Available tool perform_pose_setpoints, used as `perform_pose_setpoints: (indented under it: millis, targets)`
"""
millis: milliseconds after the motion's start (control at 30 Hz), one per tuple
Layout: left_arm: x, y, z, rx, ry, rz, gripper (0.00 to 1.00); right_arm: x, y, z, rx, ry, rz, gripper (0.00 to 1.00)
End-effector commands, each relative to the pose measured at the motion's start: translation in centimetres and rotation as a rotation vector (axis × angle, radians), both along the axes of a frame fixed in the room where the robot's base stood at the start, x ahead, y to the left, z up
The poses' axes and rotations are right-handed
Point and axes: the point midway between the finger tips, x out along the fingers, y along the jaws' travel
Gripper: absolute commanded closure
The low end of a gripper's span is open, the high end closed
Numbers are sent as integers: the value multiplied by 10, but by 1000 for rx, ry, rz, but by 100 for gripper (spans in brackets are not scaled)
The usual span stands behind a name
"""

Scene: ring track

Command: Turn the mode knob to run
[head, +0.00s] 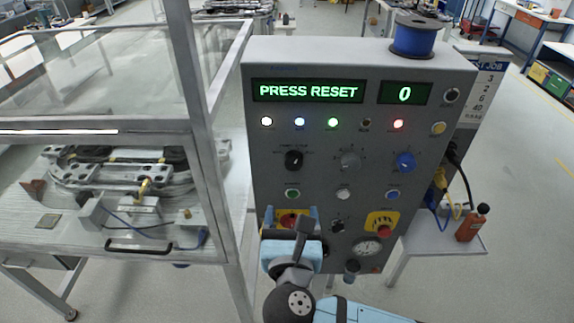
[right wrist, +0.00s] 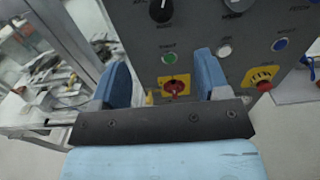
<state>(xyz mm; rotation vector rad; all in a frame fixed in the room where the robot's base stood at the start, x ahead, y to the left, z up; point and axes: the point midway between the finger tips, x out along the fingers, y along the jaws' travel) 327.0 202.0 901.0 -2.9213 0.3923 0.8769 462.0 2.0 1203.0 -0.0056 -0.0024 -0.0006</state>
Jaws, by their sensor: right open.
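The grey control panel (head: 262,180) has a black knob (head: 294,159), a grey knob (head: 349,158) and a blue knob (head: 404,160) in one row. Their labels are too small to read, so I cannot tell which is the mode knob. The display (head: 308,91) reads "PRESS RESET". My right gripper (head: 290,213) is open in front of the panel's lower left. A red control on a yellow plate (right wrist: 175,86) shows between its fingers in the right wrist view; the fingers look empty. The black knob (right wrist: 161,10) is above them there. My left gripper is not in view.
Green (head: 292,194), white (head: 343,194) and blue (head: 392,195) buttons sit below the knobs. A red mushroom button (head: 383,230) is at lower right. A blue spool (head: 413,38) stands on top. A framed glass enclosure (head: 215,150) stands close on the left.

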Motion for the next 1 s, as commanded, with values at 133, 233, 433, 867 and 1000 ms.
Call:
perform_pose_setpoints:
  millis: [133,233,433,867,1000]
  targets:
    - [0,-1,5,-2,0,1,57,18,0,2,-3,-1,-2,31]
    - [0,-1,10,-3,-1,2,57,38,-1,3,-3,-2,-3,31]
    - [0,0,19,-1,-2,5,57,82,-1,4,0,-1,-3,31]
    - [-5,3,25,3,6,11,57,134,0,0,3,2,0,31]
    - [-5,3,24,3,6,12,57,136,0,0,4,3,1,31]
